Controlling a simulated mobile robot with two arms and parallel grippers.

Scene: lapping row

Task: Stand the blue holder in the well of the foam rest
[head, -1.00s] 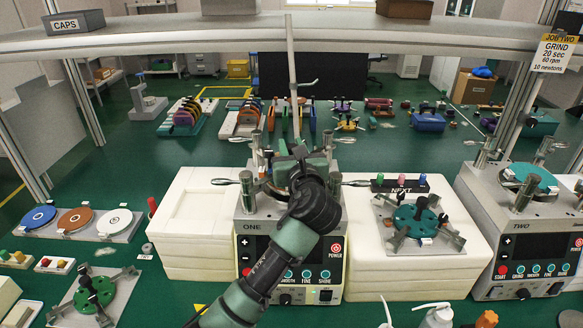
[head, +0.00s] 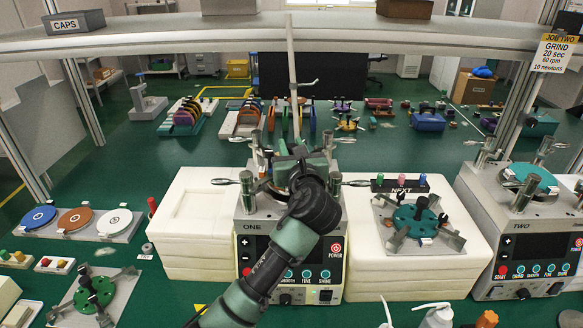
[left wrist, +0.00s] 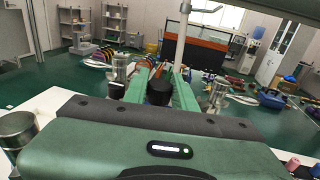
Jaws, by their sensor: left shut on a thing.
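My left gripper (head: 298,156) is over the top of machine ONE (head: 250,222), and my wrist hides much of what is below it. In the left wrist view its green fingers (left wrist: 158,88) are shut on a black, cylinder-like top (left wrist: 158,93). No blue shows on the held thing, so I cannot tell if it is the blue holder. A white foam rest (head: 168,245) stands left of machine ONE, with a shallow square well (head: 196,210) that looks empty. A small blue peg (head: 422,180) stands at the right end of the NEXT rack. My right gripper is out of view.
Metal posts and side handles (head: 224,181) surround the top of machine ONE. A white foam block (head: 420,272) to the right carries a metal plate with a teal fixture (head: 414,220). Machine TWO (head: 520,230) stands far right. A disc tray (head: 78,228) lies left.

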